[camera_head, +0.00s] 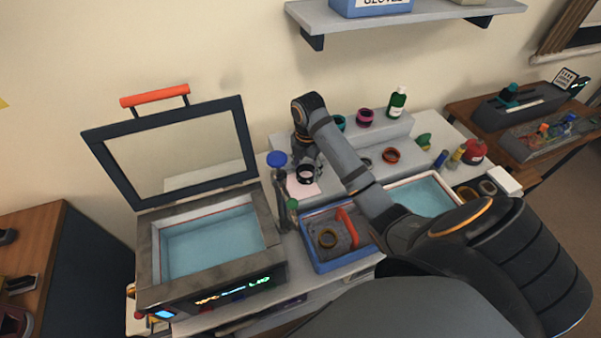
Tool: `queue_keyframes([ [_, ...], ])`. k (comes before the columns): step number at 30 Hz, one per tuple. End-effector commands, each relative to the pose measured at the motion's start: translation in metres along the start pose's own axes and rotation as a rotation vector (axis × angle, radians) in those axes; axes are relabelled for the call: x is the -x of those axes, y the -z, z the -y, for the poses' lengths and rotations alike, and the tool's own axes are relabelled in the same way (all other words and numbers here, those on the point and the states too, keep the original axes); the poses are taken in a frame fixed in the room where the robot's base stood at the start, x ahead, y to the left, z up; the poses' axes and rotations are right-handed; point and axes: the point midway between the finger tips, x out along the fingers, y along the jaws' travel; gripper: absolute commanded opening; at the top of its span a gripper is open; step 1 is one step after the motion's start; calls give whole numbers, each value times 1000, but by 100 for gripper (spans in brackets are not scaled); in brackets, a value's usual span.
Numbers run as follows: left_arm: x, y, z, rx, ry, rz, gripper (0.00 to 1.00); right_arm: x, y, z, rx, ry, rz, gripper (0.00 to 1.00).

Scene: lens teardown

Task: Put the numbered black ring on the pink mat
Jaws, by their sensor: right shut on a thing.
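The numbered black ring (306,175) has pale marks on its side and shows over the pink mat (301,190) on the back part of the bench. My right gripper (307,165) points down at the ring and is shut on it. I cannot tell whether the ring touches the mat or is held just above it. The gripper and ring hide part of the mat. My left gripper is not in view.
A blue-capped upright thing (277,159) stands close left of the mat. An open-lidded basin (210,240) is at left. A raised step behind carries a pink-black ring (365,117) and a green bottle (397,102).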

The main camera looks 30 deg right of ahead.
Motion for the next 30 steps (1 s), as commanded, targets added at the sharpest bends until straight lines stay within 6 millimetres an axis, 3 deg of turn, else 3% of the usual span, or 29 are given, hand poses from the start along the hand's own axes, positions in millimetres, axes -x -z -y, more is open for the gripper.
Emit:
queue_keyframes([
  [1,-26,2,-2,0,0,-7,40,-23,-2,-8,-2,-2,-1,26],
  [4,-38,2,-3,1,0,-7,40,-31,-7,-17,-1,-2,0,26],
  [11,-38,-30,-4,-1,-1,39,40,-31,-9,-22,-2,-1,1,26],
  [14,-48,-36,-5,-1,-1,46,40,-40,-10,-26,-1,-2,0,26],
  [20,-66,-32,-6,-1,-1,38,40,-71,-12,-29,-1,0,1,26],
  [30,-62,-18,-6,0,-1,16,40,-72,-12,-29,-2,0,0,26],
])
